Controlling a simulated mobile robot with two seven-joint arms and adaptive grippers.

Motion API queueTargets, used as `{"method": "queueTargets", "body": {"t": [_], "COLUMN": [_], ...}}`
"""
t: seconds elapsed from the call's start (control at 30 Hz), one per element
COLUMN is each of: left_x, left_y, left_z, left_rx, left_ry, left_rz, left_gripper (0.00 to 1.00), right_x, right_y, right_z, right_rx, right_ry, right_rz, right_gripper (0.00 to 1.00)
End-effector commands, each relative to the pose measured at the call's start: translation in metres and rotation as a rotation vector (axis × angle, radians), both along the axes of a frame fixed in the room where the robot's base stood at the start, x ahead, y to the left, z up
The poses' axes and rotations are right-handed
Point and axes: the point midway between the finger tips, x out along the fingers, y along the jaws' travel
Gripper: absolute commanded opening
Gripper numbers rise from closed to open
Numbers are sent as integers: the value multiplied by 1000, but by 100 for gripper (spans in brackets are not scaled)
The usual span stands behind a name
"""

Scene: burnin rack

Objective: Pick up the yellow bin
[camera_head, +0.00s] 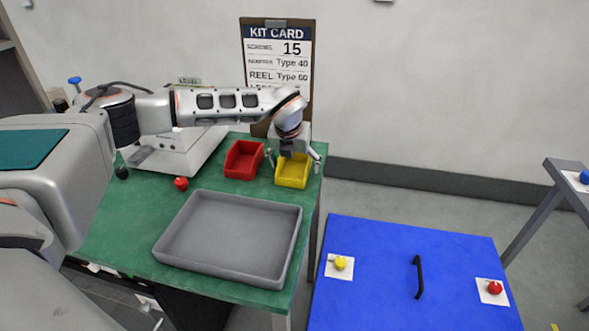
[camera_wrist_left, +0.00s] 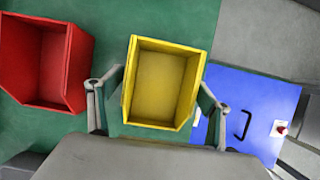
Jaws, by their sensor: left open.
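The yellow bin (camera_head: 292,172) stands at the back right corner of the green table. It is upright and looks empty. My left gripper (camera_head: 294,158) is above it, pointing down, with its fingers open on either side. In the left wrist view the yellow bin (camera_wrist_left: 162,85) lies between the two open fingers of my left gripper (camera_wrist_left: 158,100). I cannot tell whether the fingers touch its walls. My right gripper is not in view.
A red bin (camera_head: 243,160) stands just left of the yellow bin. A grey tray (camera_head: 158,250) lies in front on the green table (camera_head: 110,240). A kit card (camera_head: 278,60) stands behind. A blue panel (camera_head: 385,270) with a black handle is at the right.

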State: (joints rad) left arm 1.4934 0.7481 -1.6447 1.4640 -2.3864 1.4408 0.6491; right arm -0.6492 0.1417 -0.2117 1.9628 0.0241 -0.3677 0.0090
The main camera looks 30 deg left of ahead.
Motion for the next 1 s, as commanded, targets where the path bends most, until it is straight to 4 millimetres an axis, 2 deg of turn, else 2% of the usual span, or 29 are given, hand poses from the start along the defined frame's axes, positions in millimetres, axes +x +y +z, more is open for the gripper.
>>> {"method": "queueTargets", "body": {"t": [0.03, 0.1, 0.2, 0.5, 0.67, 0.87, 1.0], "left_x": [0, 0, 0, 0, 0, 1, 1], "left_y": [0, 0, 0, 0, 0, 0, 0], "left_z": [0, 0, 0, 1, 8, 35, 69], "left_rx": [0, 0, 0, 0, 0, -1, -1], "left_ry": [0, 0, 0, -1, -1, -3, -6], "left_rz": [0, 0, 0, 1, 2, 1, 1], "left_gripper": [76, 58, 36, 36, 36, 36, 36], "right_x": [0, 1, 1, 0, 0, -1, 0], "right_y": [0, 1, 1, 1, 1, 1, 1], "right_z": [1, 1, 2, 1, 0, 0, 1], "right_rx": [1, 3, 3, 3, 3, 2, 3], "right_ry": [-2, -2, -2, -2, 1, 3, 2], "right_rz": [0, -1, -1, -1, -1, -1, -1], "right_gripper": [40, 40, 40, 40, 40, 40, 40]}}
